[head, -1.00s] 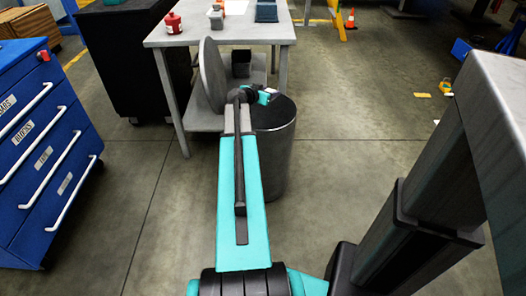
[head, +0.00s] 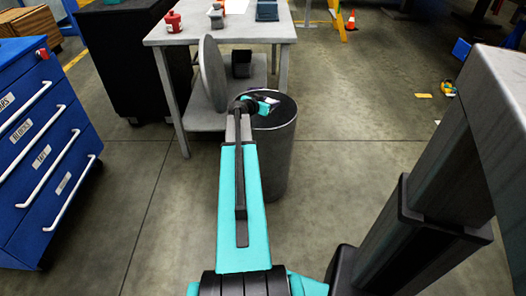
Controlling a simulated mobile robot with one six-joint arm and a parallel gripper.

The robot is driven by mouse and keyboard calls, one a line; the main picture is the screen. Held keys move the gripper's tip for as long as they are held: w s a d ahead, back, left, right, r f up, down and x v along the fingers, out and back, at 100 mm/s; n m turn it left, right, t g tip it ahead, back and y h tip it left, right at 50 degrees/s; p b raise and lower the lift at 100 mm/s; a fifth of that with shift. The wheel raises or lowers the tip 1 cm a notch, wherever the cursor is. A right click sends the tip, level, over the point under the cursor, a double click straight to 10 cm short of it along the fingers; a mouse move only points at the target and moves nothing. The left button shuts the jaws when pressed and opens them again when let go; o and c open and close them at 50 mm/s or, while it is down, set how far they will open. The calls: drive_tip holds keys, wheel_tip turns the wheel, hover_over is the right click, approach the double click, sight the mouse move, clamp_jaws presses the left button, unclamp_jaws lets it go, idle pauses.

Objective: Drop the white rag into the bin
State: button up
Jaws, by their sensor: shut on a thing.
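The bin (head: 274,160) is a grey metal cylinder with an open, dark top, standing on the floor near the middle of the head view. Its round lid (head: 212,75) stands upright at the bin's left side. My gripper (head: 270,101) is over the bin's opening, at the end of my teal arm. A small white patch at the gripper, likely the white rag (head: 259,98), shows between or beside the jaws. The gripper is shut on it. My wrist hides part of the bin's rim, and the jaws are too small to see in detail.
A grey table (head: 240,33) with a lower shelf stands just behind the bin, bearing a red can (head: 173,22) and other items. A blue drawer cabinet (head: 42,145) is at the left. The floor right of the bin is clear.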

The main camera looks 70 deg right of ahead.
drive_tip(key=shift+f, duration=0.1)
drive_tip(key=o, duration=1.1)
drive_tip(key=shift+o, duration=0.2)
drive_tip(key=shift+v, duration=1.2)
drive_tip(key=v, duration=1.1)
drive_tip(key=shift+a+p, duration=0.25)
drive_tip(key=shift+p, duration=0.2)
drive_tip(key=shift+w+a, duration=0.1)
